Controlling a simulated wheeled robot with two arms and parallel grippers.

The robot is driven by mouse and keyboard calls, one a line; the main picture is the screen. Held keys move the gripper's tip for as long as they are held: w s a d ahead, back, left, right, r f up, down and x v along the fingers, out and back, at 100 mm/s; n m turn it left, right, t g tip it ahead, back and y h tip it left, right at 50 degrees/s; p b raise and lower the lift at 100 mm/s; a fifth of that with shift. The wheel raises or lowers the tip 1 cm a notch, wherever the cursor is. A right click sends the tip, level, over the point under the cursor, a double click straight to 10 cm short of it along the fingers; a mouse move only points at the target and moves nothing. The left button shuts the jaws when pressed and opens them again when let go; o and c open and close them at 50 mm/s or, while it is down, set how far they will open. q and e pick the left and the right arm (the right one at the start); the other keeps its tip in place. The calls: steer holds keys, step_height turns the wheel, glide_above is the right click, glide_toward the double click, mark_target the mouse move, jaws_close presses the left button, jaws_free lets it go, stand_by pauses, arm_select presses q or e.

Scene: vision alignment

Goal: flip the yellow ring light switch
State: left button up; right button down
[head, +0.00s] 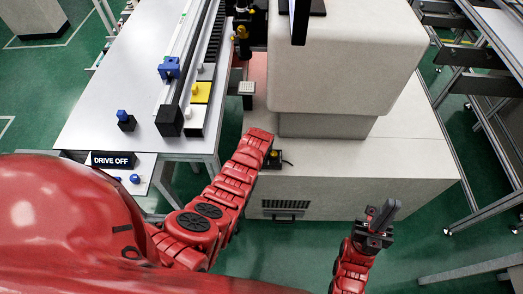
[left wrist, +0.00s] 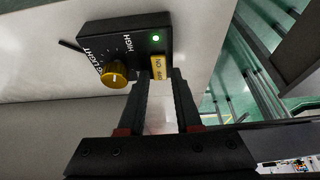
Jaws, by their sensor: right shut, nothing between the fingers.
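My right gripper (head: 383,215) is shut and empty, low at the right.
A pale machine (head: 345,60) on a wide base (head: 350,175) fills the centre. A white table (head: 120,90) at the left holds a rail, a blue button and yellow and white blocks. A DRIVE OFF sign (head: 112,160) is near it. Metal frames stand at the right.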

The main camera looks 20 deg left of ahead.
arm_select(q)
steer(key=shift+o, duration=1.1)
steer(key=shift+r, duration=0.1)
steer(key=shift+r, duration=0.25)
steer(key=shift+b+v, duration=0.55)
steer(key=shift+v, duration=0.8)
steer(key=b+v, duration=0.3)
steer(key=v, duration=1.1)
steer(key=shift+s+d, duration=0.1)
